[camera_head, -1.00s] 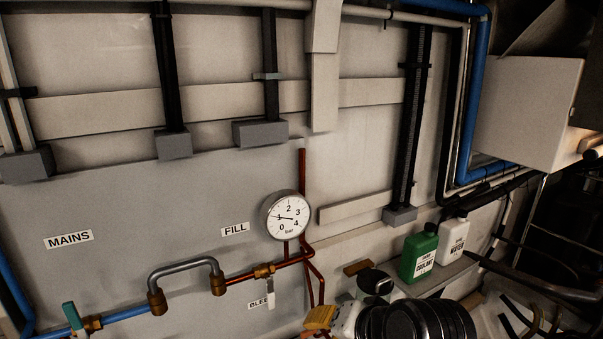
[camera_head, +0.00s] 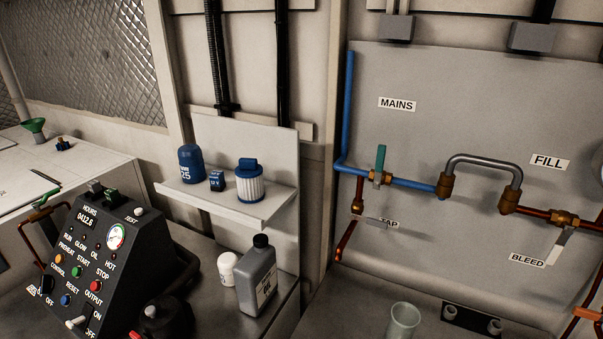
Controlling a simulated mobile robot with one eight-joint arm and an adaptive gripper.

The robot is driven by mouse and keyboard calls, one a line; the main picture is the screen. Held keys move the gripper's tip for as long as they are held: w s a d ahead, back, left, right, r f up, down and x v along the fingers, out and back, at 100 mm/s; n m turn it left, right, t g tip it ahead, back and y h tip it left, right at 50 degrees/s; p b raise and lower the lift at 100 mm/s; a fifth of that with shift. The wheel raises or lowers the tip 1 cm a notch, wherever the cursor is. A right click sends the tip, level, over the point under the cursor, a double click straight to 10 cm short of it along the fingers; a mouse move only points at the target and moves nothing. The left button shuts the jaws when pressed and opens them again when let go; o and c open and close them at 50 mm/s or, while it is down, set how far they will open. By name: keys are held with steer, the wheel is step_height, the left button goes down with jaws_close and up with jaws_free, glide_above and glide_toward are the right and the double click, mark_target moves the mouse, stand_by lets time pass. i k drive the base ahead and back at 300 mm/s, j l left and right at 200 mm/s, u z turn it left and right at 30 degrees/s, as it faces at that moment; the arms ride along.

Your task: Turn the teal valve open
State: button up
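The teal valve (camera_head: 380,160) is right of the middle in the head view, low on the grey wall board. Its teal lever stands upright, crosswise to the blue pipe (camera_head: 413,184), above a brass body (camera_head: 380,178). Nothing covers the teal lever. My gripper is not in view.
A grey hose loop (camera_head: 483,161) and the BLEED lever (camera_head: 561,246) are right of the valve. A shelf (camera_head: 235,205) with bottles and a filter juts out at left. A control box (camera_head: 95,260) and a grey jug (camera_head: 257,278) stand below. A cup (camera_head: 402,320) stands below the valve.

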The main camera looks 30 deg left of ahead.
mark_target(382, 152)
steer(key=u, duration=1.15)
steer(key=j+u, duration=0.2)
steer(key=i+j, duration=0.05)
